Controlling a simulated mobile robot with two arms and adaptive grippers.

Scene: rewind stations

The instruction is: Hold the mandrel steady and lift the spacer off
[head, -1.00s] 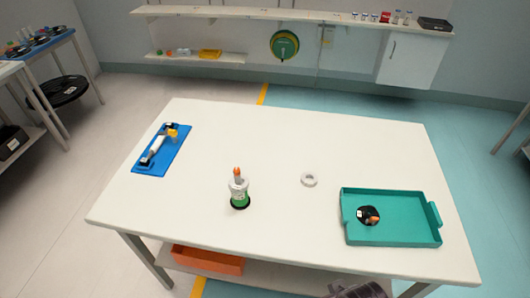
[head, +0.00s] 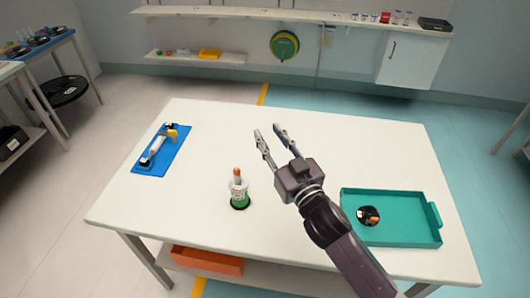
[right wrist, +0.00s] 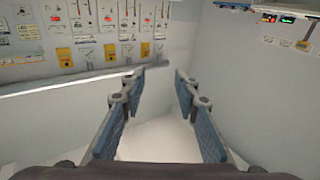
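The mandrel (head: 237,172) stands upright near the front middle of the table, with an orange tip. A pale ring-like piece, perhaps the spacer (head: 238,187), sits around it above a green part with a dark base. My right gripper (head: 267,130) is open and empty, above the table, up and to the right of the mandrel in the head view. The right wrist view also shows its spread fingers (right wrist: 158,76) with nothing between them; the mandrel is not visible there. My left gripper is not in view.
The white table (head: 205,125) is largely clear. A blue mat (head: 149,171) with a small tool-like item lies at left. A teal tray (head: 410,232) at right holds a dark round piece with orange. An orange bin (head: 205,262) is below.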

